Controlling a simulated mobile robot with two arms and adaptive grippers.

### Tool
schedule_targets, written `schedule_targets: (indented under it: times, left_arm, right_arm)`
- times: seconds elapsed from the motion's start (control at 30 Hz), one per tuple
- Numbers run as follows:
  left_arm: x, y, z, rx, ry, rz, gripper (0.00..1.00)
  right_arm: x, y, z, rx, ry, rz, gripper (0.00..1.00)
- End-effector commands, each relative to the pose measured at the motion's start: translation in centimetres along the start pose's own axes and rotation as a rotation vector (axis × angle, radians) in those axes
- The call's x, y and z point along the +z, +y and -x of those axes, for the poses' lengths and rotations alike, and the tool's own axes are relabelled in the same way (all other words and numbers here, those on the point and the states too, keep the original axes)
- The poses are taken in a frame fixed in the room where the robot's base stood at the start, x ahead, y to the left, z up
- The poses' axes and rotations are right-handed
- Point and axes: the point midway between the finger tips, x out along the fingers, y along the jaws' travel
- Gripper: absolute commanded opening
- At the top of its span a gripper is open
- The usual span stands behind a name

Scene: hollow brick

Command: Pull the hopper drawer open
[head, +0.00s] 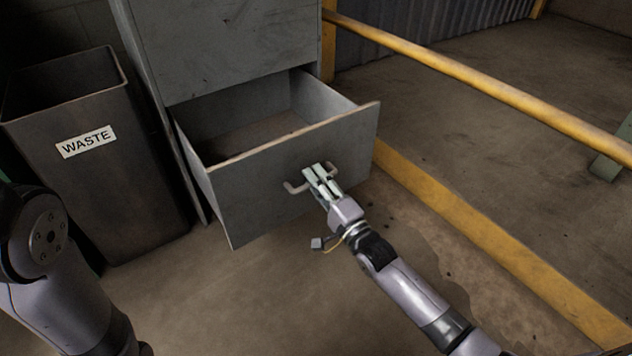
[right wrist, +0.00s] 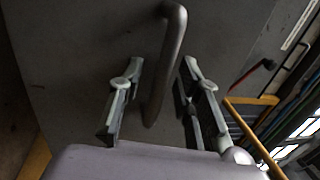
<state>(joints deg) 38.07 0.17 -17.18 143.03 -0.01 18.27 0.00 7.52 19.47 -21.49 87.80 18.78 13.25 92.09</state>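The hopper drawer (head: 290,175) is a grey metal drawer low in a grey cabinet (head: 225,45). It stands pulled well out, and its inside looks empty. In the right wrist view the fingers (right wrist: 163,65) are spread, with a visible gap beside the bar. My left arm shows at the lower left, but its gripper is out of view.
A dark bin (head: 120,190) labelled WASTE stands left of the cabinet. A yellow rail (head: 470,80) runs to the right of the cabinet, above a yellow floor kerb (head: 480,235). The floor in front of the drawer (head: 230,300) is clear.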

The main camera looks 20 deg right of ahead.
Motion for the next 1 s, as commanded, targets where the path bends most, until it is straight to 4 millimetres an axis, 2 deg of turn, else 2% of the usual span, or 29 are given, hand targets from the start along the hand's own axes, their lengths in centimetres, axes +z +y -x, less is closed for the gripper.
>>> schedule_targets:
  times: [0.17, 0.27, 0.7, 0.83, 1.0]
  left_arm:
    - [0.0, 0.0, 0.0, -0.001, -0.001, 0.000, 0.40]
    - [0.0, 0.0, 0.0, 0.000, 0.000, 0.000, 0.40]
    - [-0.1, 0.0, 0.0, 0.001, 0.002, 0.000, 0.40]
    - [-0.1, 0.0, 0.0, 0.001, 0.002, 0.000, 0.40]
    - [-0.1, 0.0, 0.0, 0.001, 0.002, 0.000, 0.40]
  right_arm:
    - [0.0, 0.0, 0.2, 0.001, 0.000, 0.000, 0.31]
    - [0.0, 0.1, 1.2, 0.003, 0.000, 0.001, 0.31]
    - [0.0, 0.1, 9.8, 0.003, 0.000, 0.000, 0.31]
    - [0.0, 0.1, 11.3, 0.002, 0.000, 0.001, 0.31]
    - [0.0, 0.0, 12.0, 0.000, 0.000, 0.000, 0.31]
